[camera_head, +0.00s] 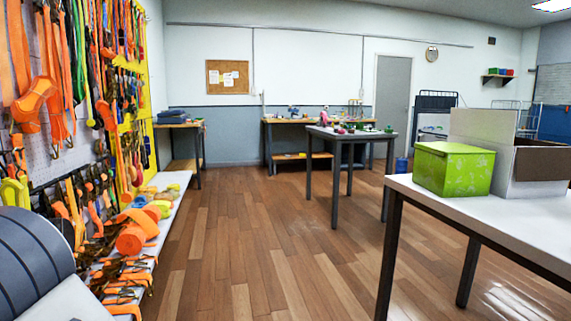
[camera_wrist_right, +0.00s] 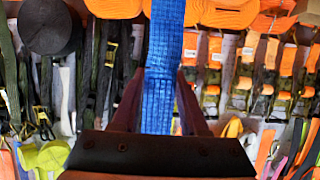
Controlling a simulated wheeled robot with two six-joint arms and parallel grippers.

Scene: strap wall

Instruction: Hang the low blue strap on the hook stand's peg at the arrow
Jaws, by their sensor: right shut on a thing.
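In the right wrist view, a blue woven strap (camera_wrist_right: 166,35) runs from the top edge down between the fingers of my right gripper (camera_wrist_right: 163,85). The gripper is shut on the strap. The strap's lower end is hidden behind the dark gripper body, and its upper end is out of frame. Neither of my grippers shows in the head view. I cannot make out the hook stand's peg or an arrow in either view.
A strap wall (camera_head: 75,85) with many orange straps fills the left, above a low white shelf (camera_head: 165,222). A green box (camera_head: 450,168) stands on the white table (camera_head: 520,208) at right. A smaller table (camera_head: 350,133) stands farther back. Wooden floor between is clear.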

